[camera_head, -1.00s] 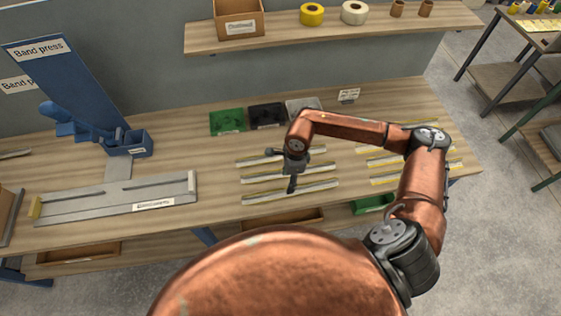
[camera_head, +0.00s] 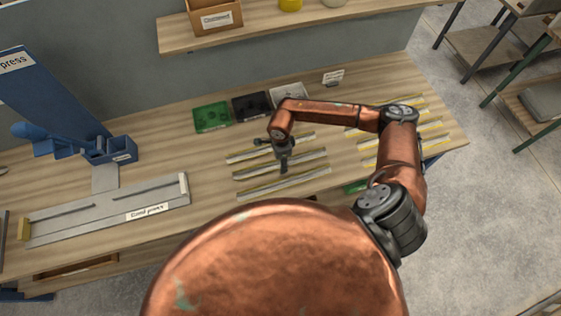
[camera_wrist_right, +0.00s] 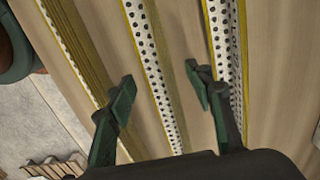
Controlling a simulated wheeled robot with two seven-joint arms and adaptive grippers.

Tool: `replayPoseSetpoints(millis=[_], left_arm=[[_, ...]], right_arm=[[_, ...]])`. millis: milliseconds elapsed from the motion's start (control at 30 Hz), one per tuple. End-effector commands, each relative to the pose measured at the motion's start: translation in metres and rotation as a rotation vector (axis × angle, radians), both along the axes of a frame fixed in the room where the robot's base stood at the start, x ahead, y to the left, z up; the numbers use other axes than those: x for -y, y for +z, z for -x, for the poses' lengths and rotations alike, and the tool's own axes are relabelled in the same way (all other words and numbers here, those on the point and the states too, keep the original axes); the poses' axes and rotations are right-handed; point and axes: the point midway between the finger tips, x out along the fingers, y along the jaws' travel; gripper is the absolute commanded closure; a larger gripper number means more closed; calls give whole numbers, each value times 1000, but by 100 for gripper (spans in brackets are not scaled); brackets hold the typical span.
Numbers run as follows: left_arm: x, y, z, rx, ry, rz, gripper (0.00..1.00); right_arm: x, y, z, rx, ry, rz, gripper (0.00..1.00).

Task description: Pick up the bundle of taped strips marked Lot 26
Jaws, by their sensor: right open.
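Three pale strips with yellow edges (camera_head: 250,192) lie in a group on the middle of the bench. Several similar strips (camera_head: 412,140) lie in a second group to the right. No Lot 26 marking is readable on any strip. My right gripper (camera_head: 283,168) hangs over the left group, around its middle and front strips. In the right wrist view my right gripper (camera_wrist_right: 160,92) is open and empty. A black-dotted strip (camera_wrist_right: 150,62) passes between its fingers in the picture, and another dotted strip (camera_wrist_right: 222,40) runs by the right finger. Contact cannot be told. My left gripper is out of view.
Green (camera_head: 212,117), black (camera_head: 252,106) and light grey (camera_head: 289,94) trays stand behind the strips, with a small sign (camera_head: 333,77) beside them. A blue band press (camera_head: 60,100) and long grey fixture (camera_head: 110,208) occupy the left. A shelf (camera_head: 330,22) overhangs the back.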

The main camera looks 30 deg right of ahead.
Motion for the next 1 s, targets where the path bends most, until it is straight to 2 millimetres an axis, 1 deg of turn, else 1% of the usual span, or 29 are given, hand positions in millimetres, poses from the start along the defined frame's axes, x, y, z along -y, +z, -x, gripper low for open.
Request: replayPoseSetpoints(millis=[33,133,267,367,667,933,1000], left_arm=[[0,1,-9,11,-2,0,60],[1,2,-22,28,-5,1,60],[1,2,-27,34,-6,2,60],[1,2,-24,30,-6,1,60],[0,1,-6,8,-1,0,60],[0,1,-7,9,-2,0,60],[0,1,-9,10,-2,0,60]], right_arm=[[0,-2,0,-1,0,-1,52],[0,-4,0,0,0,-1,52],[0,-4,1,0,-1,-1,52],[1,-4,1,0,-1,-1,59],[1,-4,1,0,-2,-1,80],[1,-4,1,0,-3,-1,98],[1,-4,1,0,-3,-1,100]])
